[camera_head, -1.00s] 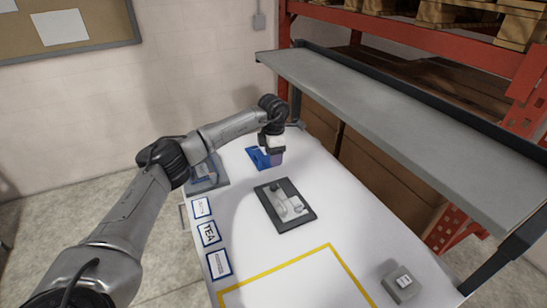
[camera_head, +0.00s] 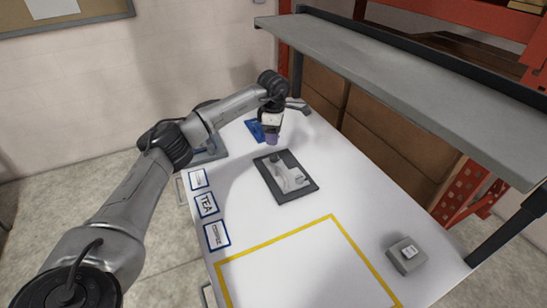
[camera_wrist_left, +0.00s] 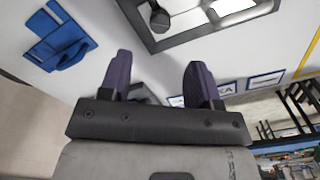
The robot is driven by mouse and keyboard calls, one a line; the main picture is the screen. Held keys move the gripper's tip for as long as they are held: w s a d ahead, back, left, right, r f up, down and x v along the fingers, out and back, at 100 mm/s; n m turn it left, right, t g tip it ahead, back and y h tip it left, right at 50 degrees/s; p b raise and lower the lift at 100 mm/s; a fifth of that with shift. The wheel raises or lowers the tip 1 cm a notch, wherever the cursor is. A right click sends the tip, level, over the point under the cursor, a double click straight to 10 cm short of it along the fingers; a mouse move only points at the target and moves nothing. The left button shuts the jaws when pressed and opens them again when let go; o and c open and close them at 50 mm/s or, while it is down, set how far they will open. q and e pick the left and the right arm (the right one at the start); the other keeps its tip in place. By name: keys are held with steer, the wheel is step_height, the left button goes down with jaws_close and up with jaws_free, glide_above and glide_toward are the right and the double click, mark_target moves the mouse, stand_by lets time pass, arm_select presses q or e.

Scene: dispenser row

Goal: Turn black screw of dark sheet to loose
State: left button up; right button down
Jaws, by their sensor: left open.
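The dark sheet (camera_head: 290,197) is a flat dark rectangle in the middle of the white table, with a pale grey part (camera_head: 290,178) on it. In the left wrist view the sheet's dark border (camera_wrist_left: 215,27) crosses the top. A black screw with a rounded head (camera_wrist_left: 159,17) stands up there, ahead of the fingers. My left gripper (camera_head: 271,139) points down beyond the sheet's far edge, apart from it. Its purple fingers are spread and empty in the wrist view (camera_wrist_left: 158,78). My right gripper is in neither view.
A blue item (camera_head: 254,130) lies just left of my left gripper. Several blue-framed labels, one reading TEA (camera_head: 206,205), line the left edge. A yellow outline (camera_head: 278,237) marks the near table. A grey box (camera_head: 406,254) sits right. A grey shelf (camera_head: 400,80) overhangs the right side.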

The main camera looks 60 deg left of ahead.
mark_target(274, 156)
arm_select(q)
step_height(274, 156, down, 8)
steer(key=shift+f+b, duration=0.1)
steer(key=shift+b, duration=0.65)
steer(key=shift+f, duration=0.55)
steer(key=shift+c, duration=0.4)
